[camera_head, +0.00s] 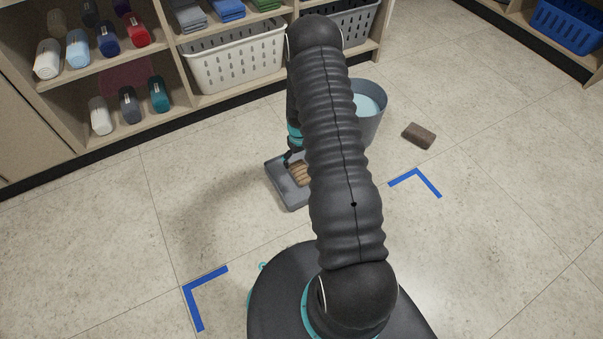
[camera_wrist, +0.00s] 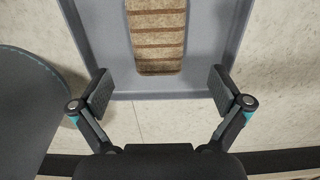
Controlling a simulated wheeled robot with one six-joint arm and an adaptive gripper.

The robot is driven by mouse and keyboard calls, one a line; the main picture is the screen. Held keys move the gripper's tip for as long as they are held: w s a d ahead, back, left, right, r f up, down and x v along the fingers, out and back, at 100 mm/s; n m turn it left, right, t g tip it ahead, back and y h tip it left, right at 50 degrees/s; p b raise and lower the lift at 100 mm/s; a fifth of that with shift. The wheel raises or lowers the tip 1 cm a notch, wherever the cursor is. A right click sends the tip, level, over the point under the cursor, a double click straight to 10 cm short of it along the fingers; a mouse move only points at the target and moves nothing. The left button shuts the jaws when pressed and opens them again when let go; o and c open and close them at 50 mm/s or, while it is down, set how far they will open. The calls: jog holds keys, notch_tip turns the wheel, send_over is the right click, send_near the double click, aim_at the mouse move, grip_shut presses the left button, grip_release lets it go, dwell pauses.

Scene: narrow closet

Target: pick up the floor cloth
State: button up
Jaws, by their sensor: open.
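A brown, striped, flat piece that looks like the floor cloth (camera_head: 301,174) lies in a shallow grey tray (camera_head: 283,186) on the floor, partly hidden by my arm in the head view. In the wrist view the striped cloth (camera_wrist: 156,38) lies lengthwise in the tray (camera_wrist: 213,45), its near end close to the tray's near rim. My gripper (camera_wrist: 158,91) is open and empty, with its fingers apart on either side of the cloth's near end and nearer to the camera. In the head view my gripper (camera_head: 291,156) is above the tray's far side, mostly hidden.
A grey bucket of bluish water (camera_head: 370,112) stands right behind my arm. Blue tape corners (camera_head: 205,297) mark the floor; the left floor is clear.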

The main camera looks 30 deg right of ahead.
aim_at(301, 170)
jog(key=shift+s+d+f, duration=0.1)
jog(key=shift+s+f, duration=0.15)
jog(key=shift+f, duration=1.25)
jog(key=shift+s+d+f, duration=0.1)
jog(key=shift+s+f, duration=0.1)
jog(key=shift+f, duration=1.3)
jog(key=c, duration=1.2)
